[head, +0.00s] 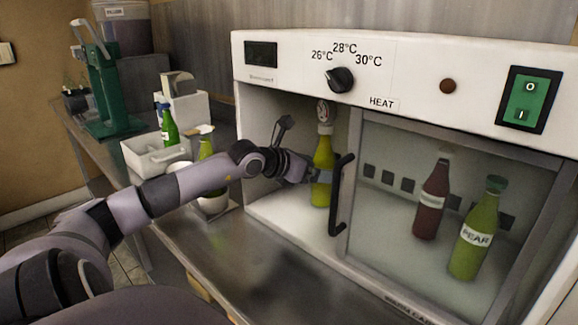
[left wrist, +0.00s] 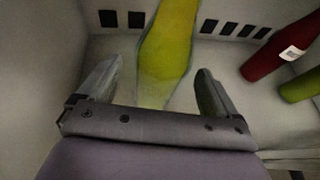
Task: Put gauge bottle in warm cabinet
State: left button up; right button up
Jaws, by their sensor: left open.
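The gauge bottle (head: 322,160), yellow-green with a round dial on its top, stands upright on the floor of the warm cabinet (head: 290,215), in the open left part. It also shows in the left wrist view (left wrist: 168,50), between and just beyond the fingers. My left gripper (head: 318,180) reaches into the cabinet at the bottle's lower body. In the left wrist view my left gripper (left wrist: 155,90) is open, with a finger on either side of the bottle and gaps beside it. My right gripper is not in view.
The sliding glass door (head: 400,215) with a black handle (head: 340,195) covers the right part. Behind it stand a red bottle (head: 432,200) and a green pear bottle (head: 475,235). A white caddy (head: 155,158) and green capping tool (head: 100,85) are at left.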

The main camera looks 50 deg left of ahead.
pick_arm(q)
jog(key=b+v, duration=0.1)
jog(key=v, duration=0.8)
dwell(0.5)
jog(key=shift+s, duration=0.1)
dwell(0.4)
